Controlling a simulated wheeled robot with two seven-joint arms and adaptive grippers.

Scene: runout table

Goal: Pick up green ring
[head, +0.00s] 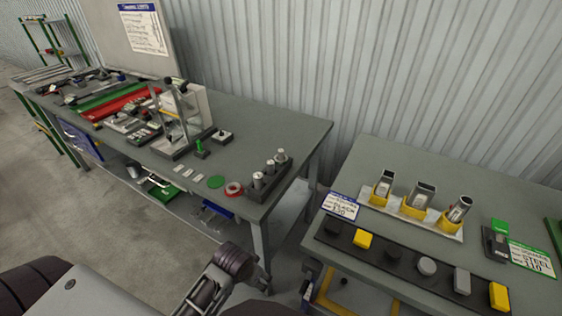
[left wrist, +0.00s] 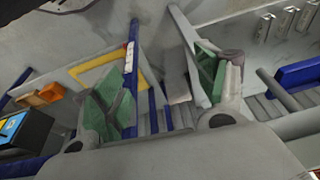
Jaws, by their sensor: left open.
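A flat round green piece (head: 216,181), the likely green ring, lies near the front edge of the left workbench (head: 262,122). I cannot make out a hole in it. A red ring (head: 234,188) with a pale centre lies just to its right. My left gripper (head: 212,278) is low in front of the bench, below and apart from the green piece. In the left wrist view its two green-padded fingers (left wrist: 165,88) stand wide apart with nothing gripped. The green piece cannot be made out in that view. My right gripper is not in view.
Metal cylinders (head: 270,168) stand in a dark holder right of the rings. A second table (head: 385,150) with samples stands to the right, across a narrow gap. A blue bin (head: 215,208) hangs below the bench edge.

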